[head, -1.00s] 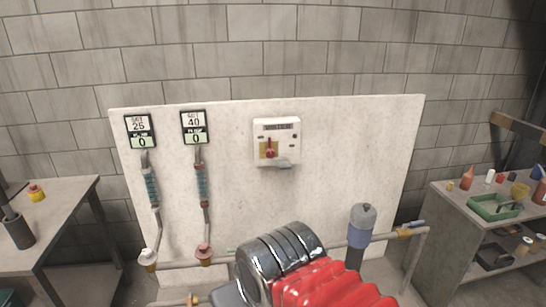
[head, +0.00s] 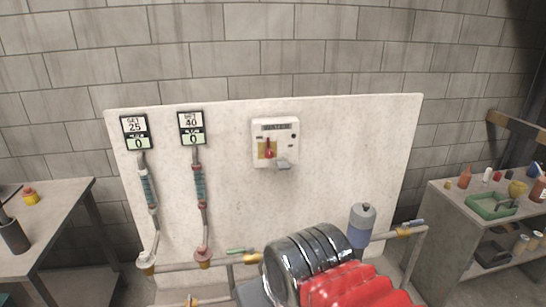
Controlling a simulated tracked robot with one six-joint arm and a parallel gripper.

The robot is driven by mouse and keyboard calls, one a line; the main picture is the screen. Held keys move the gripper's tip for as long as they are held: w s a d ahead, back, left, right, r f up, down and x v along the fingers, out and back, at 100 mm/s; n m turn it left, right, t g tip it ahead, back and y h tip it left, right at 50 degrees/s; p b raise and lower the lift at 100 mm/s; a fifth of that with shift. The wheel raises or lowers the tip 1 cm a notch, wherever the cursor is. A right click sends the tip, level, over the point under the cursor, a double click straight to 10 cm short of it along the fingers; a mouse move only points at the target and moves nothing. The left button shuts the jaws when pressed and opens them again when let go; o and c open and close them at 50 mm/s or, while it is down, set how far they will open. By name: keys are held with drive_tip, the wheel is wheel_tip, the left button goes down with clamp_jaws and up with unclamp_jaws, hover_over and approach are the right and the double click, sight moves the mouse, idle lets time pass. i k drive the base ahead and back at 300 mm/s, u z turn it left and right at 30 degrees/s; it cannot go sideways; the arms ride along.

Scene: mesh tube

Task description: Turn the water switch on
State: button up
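A white switch box (head: 275,141) is mounted on the upper middle of the pale panel. A grey piece (head: 283,164) sticks out at the box's lower edge. The frames do not make clear which of these is the water switch. My arm's black and red ribbed parts fill the bottom middle, below the box. My gripper cannot be seen.
Two meters (head: 135,132) and (head: 191,128) read 0, marked SET 25 and SET 40, with hoses below. A left table (head: 55,235) and a right bench (head: 440,195) flank the panel (head: 345,140). The panel around the box is clear.

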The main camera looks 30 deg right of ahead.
sight(268, 152)
drive_tip(key=u, duration=0.05)
drive_tip(key=i, duration=1)
drive_tip(key=z, duration=0.05)
